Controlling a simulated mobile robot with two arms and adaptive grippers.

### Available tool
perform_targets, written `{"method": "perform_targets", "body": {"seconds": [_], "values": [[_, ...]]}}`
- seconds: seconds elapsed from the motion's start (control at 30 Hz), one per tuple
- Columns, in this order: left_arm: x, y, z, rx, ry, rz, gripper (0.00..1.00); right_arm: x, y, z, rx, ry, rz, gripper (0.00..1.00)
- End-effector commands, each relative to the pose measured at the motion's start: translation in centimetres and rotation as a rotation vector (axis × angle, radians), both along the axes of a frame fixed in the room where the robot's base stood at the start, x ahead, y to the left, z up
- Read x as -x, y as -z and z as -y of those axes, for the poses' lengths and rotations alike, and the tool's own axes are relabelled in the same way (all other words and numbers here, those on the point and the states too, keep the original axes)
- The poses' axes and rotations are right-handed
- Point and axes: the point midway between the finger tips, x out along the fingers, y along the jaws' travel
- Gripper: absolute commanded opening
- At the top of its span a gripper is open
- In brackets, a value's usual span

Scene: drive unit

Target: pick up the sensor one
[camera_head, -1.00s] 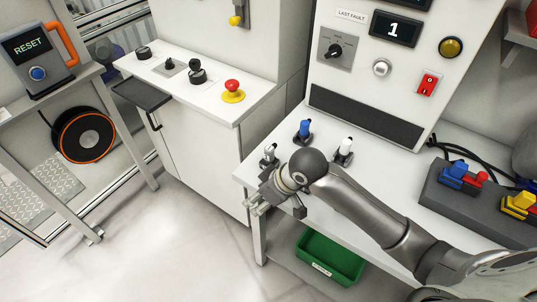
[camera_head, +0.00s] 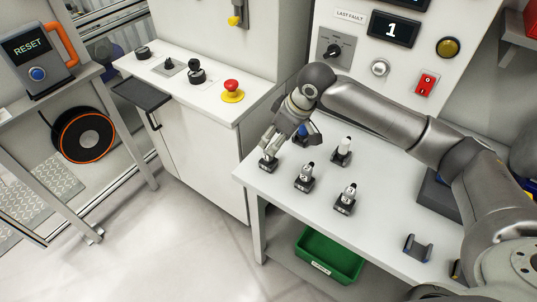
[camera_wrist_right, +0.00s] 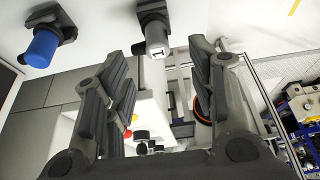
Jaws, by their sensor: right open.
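Sensor one is a small white-and-black piece (camera_head: 268,164) on a dark base at the left edge of the white table. In the right wrist view the gripper (camera_wrist_right: 157,72) is open, and the sensor appears between and just beyond the fingertips, not gripped. My left gripper is not in view.
A blue-topped piece (camera_head: 303,137), partly hidden, and a white-topped one (camera_head: 342,152) stand nearby. Two similar sensors (camera_head: 305,178) (camera_head: 345,200) stand nearer the front. An empty dark holder (camera_head: 418,248) is on the right. A green bin (camera_head: 329,257) is below the table.

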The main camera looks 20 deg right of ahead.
Motion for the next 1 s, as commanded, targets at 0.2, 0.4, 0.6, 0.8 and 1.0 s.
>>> {"method": "perform_targets", "body": {"seconds": [0.2,0.4,0.6,0.8,1.0], "values": [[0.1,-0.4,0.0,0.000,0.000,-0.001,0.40,-0.7,1.8,-0.5,0.000,-0.001,0.002,0.51],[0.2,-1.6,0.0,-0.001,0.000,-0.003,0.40,-1.4,3.7,-0.9,0.000,0.001,-0.002,0.51],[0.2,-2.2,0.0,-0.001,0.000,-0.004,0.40,-2.2,6.1,-1.4,0.000,0.000,0.000,0.51],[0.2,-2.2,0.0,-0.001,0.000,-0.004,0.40,-2.4,6.7,-1.5,0.001,0.000,0.003,0.51],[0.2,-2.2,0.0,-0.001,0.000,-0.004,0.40,-2.4,6.7,-1.5,0.001,0.000,0.003,0.41]]}}
